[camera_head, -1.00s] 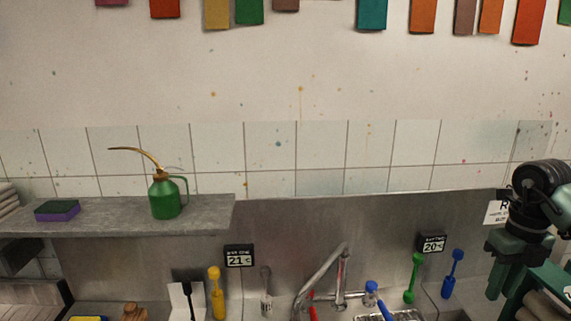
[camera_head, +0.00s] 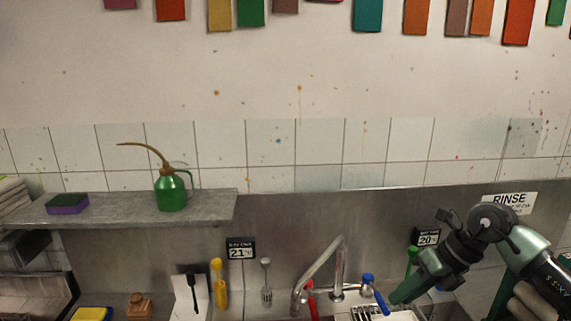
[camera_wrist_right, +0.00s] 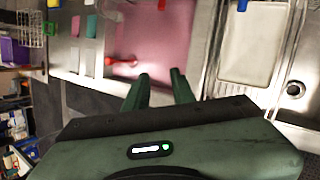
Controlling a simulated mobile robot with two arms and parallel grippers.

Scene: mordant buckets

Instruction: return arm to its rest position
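My right arm (camera_head: 520,258) comes in from the right edge in the head view. It bends down at a dark joint, and my right gripper (camera_head: 398,298) is low over the counter near the faucet, seen from the side. In the right wrist view my right gripper (camera_wrist_right: 159,76) has its two green fingers apart, with nothing between them. My left arm and gripper are not in view.
The faucet (camera_head: 338,262), a blue-topped tool (camera_head: 369,281) and a green brush (camera_head: 411,262) stand near my right gripper. A shelf (camera_head: 115,212) holds a green oil can (camera_head: 171,192).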

